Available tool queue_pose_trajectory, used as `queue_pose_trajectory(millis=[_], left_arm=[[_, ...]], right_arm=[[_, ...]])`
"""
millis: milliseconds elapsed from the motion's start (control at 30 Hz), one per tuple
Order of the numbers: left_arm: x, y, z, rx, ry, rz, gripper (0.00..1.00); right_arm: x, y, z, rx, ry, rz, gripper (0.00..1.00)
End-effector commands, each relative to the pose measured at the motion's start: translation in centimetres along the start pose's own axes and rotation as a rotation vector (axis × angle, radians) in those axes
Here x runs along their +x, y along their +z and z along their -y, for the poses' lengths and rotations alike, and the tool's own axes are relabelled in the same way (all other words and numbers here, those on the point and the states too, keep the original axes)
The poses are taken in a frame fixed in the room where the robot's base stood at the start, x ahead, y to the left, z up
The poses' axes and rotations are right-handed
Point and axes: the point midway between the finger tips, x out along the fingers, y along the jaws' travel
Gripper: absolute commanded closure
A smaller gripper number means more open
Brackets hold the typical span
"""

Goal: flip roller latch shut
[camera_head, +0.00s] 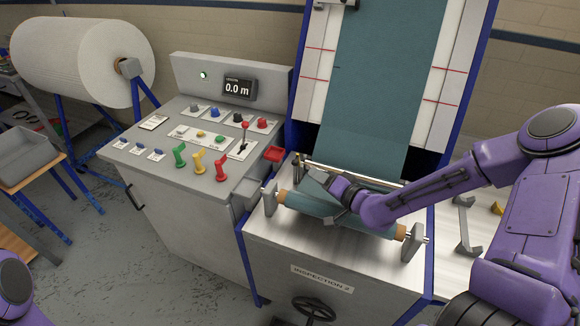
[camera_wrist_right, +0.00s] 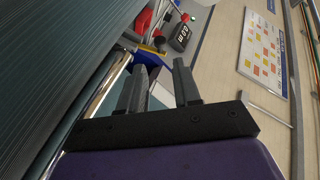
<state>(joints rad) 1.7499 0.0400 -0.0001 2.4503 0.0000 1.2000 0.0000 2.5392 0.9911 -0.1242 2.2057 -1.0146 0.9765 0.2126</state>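The teal fabric roller (camera_head: 330,211) lies across the steel inspection table, its ends at a left bracket (camera_head: 270,198) and a right bracket (camera_head: 411,242). A latch is not clearly distinguishable on either bracket. My right gripper (camera_head: 322,197) is over the left half of the roller and hides part of it. In the right wrist view its two dark fingers (camera_wrist_right: 160,82) stand apart with nothing held between them. Teal fabric (camera_wrist_right: 60,75) fills the left of that view. I cannot tell whether the fingers touch the roller. My left gripper is out of view.
A control console (camera_head: 210,140) with coloured levers and a 0.0 m display (camera_head: 238,88) stands at left. Teal cloth (camera_head: 385,80) hangs behind the roller. A handwheel (camera_head: 313,309) is at the table's front.

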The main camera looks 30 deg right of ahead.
Motion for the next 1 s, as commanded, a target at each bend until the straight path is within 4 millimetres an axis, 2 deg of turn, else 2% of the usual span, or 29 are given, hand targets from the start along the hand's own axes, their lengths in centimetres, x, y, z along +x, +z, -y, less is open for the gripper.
queue_pose_trajectory(millis=[300,433,600,800,833,900,933,1000], left_arm=[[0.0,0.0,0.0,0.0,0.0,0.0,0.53],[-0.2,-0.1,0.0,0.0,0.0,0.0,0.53],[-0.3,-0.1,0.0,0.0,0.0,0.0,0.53],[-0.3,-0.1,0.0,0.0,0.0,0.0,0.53],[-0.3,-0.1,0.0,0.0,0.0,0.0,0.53],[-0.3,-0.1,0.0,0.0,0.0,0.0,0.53],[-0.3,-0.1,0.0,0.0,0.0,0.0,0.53],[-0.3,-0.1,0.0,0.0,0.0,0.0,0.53]], right_arm=[[6.5,0.2,0.1,-0.002,0.002,0.005,0.67],[8.7,0.2,0.2,-0.001,0.0,0.004,0.67],[9.9,0.2,0.2,0.004,-0.001,0.003,0.67],[10.0,0.2,0.2,0.004,-0.001,0.002,0.67],[9.9,0.2,0.2,0.004,-0.001,0.002,0.71],[9.9,0.2,0.2,0.004,-0.002,0.002,0.94],[9.9,0.2,0.2,0.004,-0.002,0.002,1.0],[9.9,0.2,0.2,0.004,-0.002,0.002,1.0]])
